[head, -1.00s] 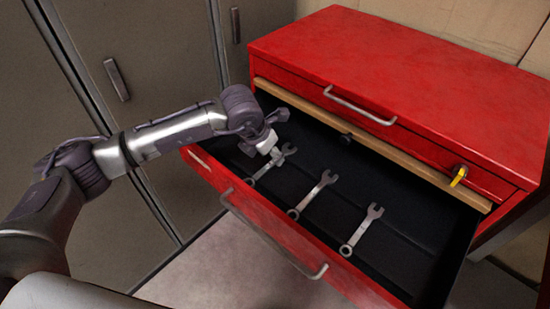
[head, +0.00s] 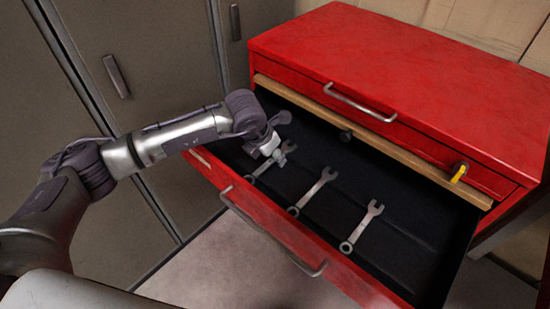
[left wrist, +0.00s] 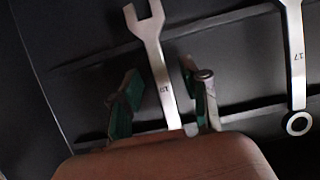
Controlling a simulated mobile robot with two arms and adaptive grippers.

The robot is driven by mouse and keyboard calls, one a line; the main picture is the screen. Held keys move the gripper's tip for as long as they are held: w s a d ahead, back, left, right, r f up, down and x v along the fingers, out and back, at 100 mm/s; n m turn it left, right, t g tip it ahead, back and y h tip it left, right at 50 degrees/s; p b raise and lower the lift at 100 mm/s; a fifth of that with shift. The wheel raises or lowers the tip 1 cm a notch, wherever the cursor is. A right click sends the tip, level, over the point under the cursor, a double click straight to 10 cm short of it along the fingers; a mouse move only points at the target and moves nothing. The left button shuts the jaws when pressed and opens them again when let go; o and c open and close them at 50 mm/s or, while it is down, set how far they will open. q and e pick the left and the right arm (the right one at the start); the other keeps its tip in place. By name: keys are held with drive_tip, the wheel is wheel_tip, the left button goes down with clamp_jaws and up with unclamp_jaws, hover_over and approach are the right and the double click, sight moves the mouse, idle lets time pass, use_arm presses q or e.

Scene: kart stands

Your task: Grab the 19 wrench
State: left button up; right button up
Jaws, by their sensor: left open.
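Three wrenches lie in the open drawer in the head view. The leftmost wrench (head: 286,149) is partly hidden by my left gripper (head: 272,155). In the left wrist view this wrench (left wrist: 156,52) carries a mark that looks like 19. It lies between the two fingers of my left gripper (left wrist: 162,98), which is open. The finger pads are green, and neither finger clearly touches the shaft. The wrench's lower end is hidden behind the gripper body. A wrench marked 17 (left wrist: 296,60) lies to the right, and it is the middle one (head: 313,192) in the head view. My right gripper is not in view.
The third wrench (head: 362,227) lies farther right in the drawer. The red drawer front (head: 250,215) has a metal bar handle. Grey lockers (head: 140,60) stand at left.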

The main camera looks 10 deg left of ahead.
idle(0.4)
use_arm(q)
clamp_jaws()
